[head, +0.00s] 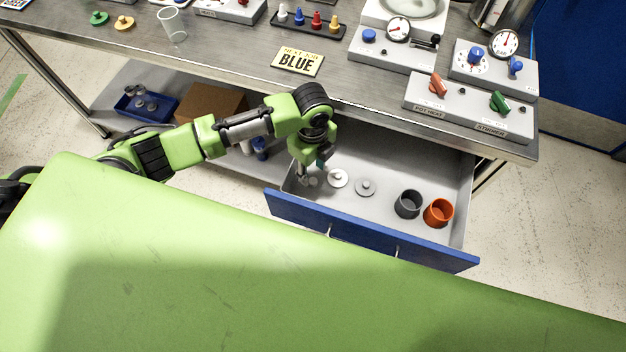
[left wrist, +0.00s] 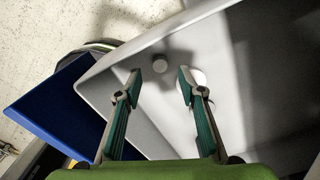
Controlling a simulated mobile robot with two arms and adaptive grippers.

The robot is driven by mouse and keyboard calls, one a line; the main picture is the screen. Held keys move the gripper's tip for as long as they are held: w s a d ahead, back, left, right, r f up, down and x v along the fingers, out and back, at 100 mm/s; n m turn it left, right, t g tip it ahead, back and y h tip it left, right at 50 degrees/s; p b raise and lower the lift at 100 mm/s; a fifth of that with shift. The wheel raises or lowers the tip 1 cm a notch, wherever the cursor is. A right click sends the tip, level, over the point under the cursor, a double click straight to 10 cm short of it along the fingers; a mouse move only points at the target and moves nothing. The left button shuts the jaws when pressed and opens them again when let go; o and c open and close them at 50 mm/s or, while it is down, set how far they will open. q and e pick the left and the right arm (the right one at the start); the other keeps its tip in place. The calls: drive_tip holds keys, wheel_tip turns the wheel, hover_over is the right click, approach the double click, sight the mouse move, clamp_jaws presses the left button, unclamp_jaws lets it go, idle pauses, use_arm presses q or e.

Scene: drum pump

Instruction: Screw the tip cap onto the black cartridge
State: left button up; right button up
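My left gripper (head: 308,172) reaches down into the open drawer at its left end. In the left wrist view the gripper (left wrist: 159,76) is open, its two fingers apart with nothing held. A pale disc (left wrist: 200,78) is partly hidden behind the right-hand finger. I cannot pick out a black cartridge with certainty in either view. My right gripper is not in view.
The drawer (head: 370,233) also holds a white disc (head: 338,178), a grey disc (head: 366,188), a dark grey cup (head: 408,204) and an orange cup (head: 438,213).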

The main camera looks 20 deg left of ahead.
sight(314, 181)
use_arm(q)
drive_tip(key=f, duration=0.4)
drive_tip(key=shift+s+d+f, duration=0.1)
drive_tip(key=shift+d+f, duration=0.1)
drive_tip(key=shift+f, duration=0.2)
drive_tip(key=c, duration=0.8)
